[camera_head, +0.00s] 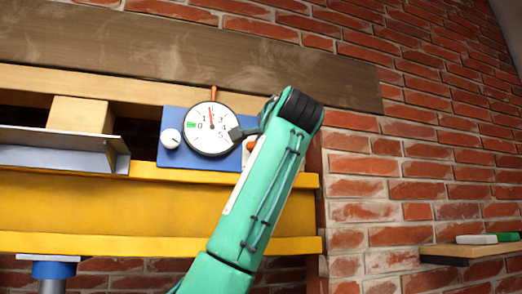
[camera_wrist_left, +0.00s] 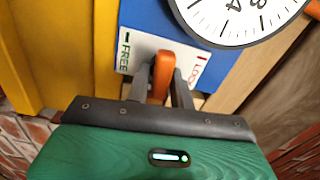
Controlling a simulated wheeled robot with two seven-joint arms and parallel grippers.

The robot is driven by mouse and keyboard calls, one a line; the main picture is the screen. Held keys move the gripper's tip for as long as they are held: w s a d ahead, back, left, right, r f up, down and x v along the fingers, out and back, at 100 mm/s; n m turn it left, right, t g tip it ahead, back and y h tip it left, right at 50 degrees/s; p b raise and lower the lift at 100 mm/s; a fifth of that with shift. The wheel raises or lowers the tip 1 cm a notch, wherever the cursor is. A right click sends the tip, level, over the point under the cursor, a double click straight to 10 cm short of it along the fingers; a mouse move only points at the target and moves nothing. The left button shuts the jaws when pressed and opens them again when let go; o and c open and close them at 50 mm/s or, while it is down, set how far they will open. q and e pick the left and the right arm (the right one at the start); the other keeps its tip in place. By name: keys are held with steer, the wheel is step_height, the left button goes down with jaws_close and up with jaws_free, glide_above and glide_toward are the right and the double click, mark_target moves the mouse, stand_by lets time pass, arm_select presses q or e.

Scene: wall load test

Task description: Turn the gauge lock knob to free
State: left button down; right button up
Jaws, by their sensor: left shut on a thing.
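The orange lock knob (camera_head: 249,146) sits on a blue panel, just right of the white round gauge (camera_head: 200,140), and is partly hidden by my left arm. In the left wrist view the knob (camera_wrist_left: 161,76) is between the dark fingers of my left gripper (camera_wrist_left: 161,85), which is shut on it. A white label (camera_wrist_left: 137,48) behind the knob reads FREE with a green mark on the left and a partly hidden word starting LO with a red mark on the right. The knob's bar stands between the two marks. My right gripper is not in view.
The blue panel (camera_head: 172,155) also carries a small white dial (camera_head: 171,138) left of the gauge. A yellow beam (camera_head: 120,205) runs below and a wooden plank (camera_head: 180,55) above. A shelf (camera_head: 470,252) with small items is on the brick wall at right.

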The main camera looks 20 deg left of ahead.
arm_select(q)
steer(key=shift+f+m, duration=0.15)
steer(key=shift+m, duration=0.45)
steer(key=c, duration=1.4)
jaws_free()
steer(key=shift+d, duration=0.15)
steer(key=shift+o, duration=0.2)
steer(key=shift+s+d, duration=0.1)
